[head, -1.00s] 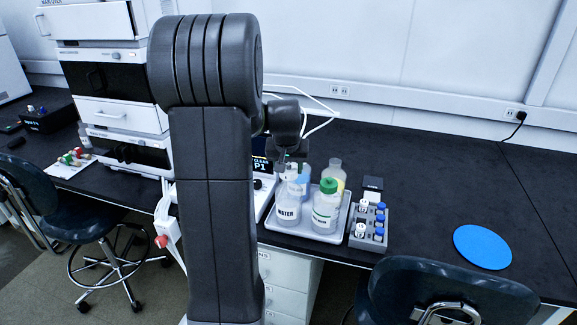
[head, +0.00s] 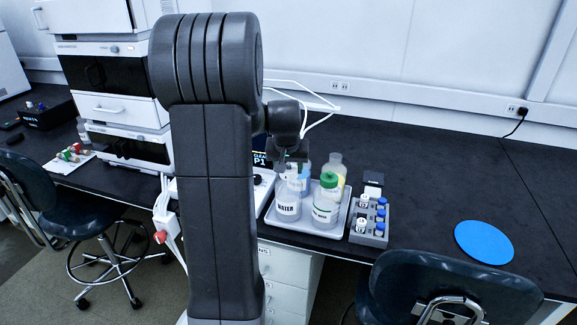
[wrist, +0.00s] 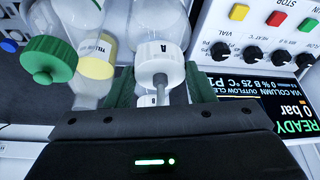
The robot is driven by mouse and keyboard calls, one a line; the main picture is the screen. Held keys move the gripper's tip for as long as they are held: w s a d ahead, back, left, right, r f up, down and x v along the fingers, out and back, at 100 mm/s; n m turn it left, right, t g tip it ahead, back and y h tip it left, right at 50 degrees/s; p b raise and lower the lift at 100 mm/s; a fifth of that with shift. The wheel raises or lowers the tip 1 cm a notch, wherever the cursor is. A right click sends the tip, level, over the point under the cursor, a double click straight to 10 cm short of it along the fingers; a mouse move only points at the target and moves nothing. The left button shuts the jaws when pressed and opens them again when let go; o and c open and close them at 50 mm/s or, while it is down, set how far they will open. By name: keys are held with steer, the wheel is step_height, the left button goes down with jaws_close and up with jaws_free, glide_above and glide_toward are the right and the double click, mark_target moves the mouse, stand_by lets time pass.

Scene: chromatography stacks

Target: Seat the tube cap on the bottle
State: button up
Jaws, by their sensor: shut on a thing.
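My gripper (wrist: 160,80) is shut on the white tube cap (wrist: 160,64), marked "A", with a grey tube standing out of it. The cap lies between the two dark green fingers. The clear bottle (wrist: 157,22) is directly beyond the cap in the wrist view, and the two line up. In the head view the bottle labelled WATER (head: 288,208) stands upright on a tray, under my gripper (head: 292,165), which is small and partly hidden by my arm. I cannot tell whether the cap touches the neck or sits level on it.
The green-capped bottle (head: 326,203) and a yellowish bottle (head: 338,170) stand close by on the grey tray (head: 315,230). A vial rack (head: 370,222) is to the right. The instrument panel (wrist: 262,35) is close beside the fingers. The bench around the blue disc (head: 484,242) is clear.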

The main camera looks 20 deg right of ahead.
steer(key=shift+f, duration=0.1)
steer(key=o, duration=1.5)
steer(key=shift+c, duration=0.2)
steer(key=shift+r+p, duration=2.55)
steer(key=shift+r, duration=1)
steer(key=shift+f, duration=0.2)
step_height(320, 180, down, 7)
steer(key=b, duration=0.5)
steer(key=shift+r, duration=0.1)
